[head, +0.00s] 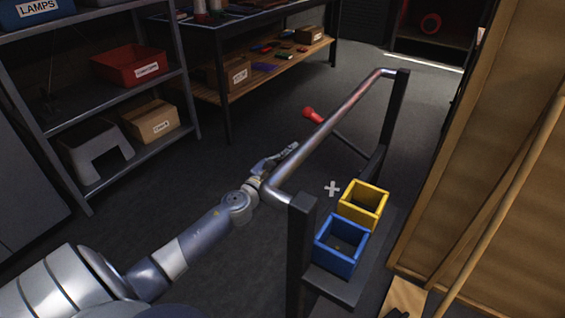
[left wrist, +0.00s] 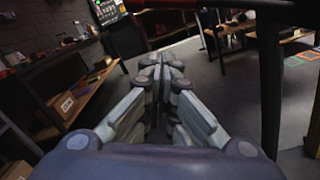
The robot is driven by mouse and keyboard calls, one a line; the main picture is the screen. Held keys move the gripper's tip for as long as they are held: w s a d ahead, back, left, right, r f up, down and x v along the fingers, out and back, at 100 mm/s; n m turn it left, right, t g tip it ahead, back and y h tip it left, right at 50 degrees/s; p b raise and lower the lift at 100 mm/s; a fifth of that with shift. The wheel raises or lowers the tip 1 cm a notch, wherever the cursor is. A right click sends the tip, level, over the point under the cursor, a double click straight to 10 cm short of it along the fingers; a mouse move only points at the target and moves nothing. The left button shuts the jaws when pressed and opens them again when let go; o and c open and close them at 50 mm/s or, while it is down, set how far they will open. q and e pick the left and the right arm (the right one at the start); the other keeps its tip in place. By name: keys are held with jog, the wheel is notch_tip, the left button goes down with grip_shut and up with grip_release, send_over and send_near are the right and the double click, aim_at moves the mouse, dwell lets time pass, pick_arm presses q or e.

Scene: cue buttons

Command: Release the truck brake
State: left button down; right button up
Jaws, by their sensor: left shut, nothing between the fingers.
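The truck (head: 330,125) has a bent metal push bar on two dark posts, with a dark deck at the lower right. A red knob (head: 312,113) on a dark lever, likely the brake, sticks out beside the bar at its middle. My left gripper (head: 291,150) is shut and empty, just left of the bar's near end and short of the red knob. I cannot tell if it touches the bar. In the left wrist view its fingers (left wrist: 161,62) are together, and the knob cannot be clearly made out. My right gripper is out of view.
A yellow bin (head: 376,197) and a blue bin (head: 352,236) stand on the truck deck. A metal shelf (head: 130,155) with boxes stands at left, a workbench (head: 262,77) behind. Wooden panels (head: 490,160) close the right side. Floor between shelf and truck is clear.

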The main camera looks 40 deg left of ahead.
pick_arm(q)
jog(key=shift+s+d+f, duration=0.1)
jog(key=shift+s, duration=2.05)
